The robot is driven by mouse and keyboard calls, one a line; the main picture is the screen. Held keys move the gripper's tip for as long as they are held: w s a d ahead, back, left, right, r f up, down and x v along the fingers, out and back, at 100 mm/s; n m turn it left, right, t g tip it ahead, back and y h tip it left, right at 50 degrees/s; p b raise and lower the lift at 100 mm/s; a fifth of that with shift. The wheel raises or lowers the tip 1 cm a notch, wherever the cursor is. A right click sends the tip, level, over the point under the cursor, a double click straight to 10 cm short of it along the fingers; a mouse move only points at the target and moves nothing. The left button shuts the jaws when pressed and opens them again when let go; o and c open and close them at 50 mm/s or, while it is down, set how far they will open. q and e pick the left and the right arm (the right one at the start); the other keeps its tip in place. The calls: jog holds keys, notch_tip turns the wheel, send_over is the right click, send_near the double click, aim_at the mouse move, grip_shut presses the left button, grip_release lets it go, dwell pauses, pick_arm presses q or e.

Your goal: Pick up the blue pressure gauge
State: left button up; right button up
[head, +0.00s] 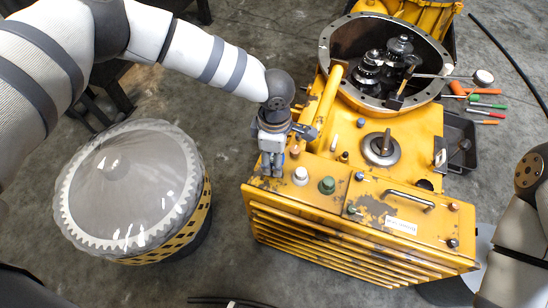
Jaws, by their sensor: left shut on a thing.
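I cannot tell whether that part is clear of the housing. No blue gauge with a readable dial shows; small blue-capped fittings stand on the housing, one near its middle (360,176) and one farther back (361,122). My right arm is at the right edge, its gripper out of view.
A white knob (300,175) and a green knob (327,185) stand right of my left gripper. The open round gear case (330,66) is behind. A covered drum (130,190) stands left. Screwdrivers (487,105) and a black tray (457,130) lie at right.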

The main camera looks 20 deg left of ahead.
pick_arm(q)
notch_tip(320, 180, up, 4)
jog(key=shift+w+f+p, duration=0.15)
jog(key=shift+f+p, duration=0.05)
jog(key=shift+p, duration=0.1)
jog(key=s+d+r+p, duration=0.2)
jog(key=s+d+r, duration=0.2)
jog(key=r, duration=0.3)
jog(key=s+d+r+p, duration=0.2)
jog(key=s+d+r, duration=0.3)
jog(key=s+r, duration=0.1)
jog(key=shift+s+d+r+p, duration=0.25)
jog(key=shift+d+r+p, duration=0.05)
jog(key=shift+r, duration=0.4)
pick_arm(e)
jog(key=w+r+t, duration=0.2)
jog(key=w+r, duration=0.3)
jog(key=r, duration=0.1)
jog(key=shift+w, duration=0.3)
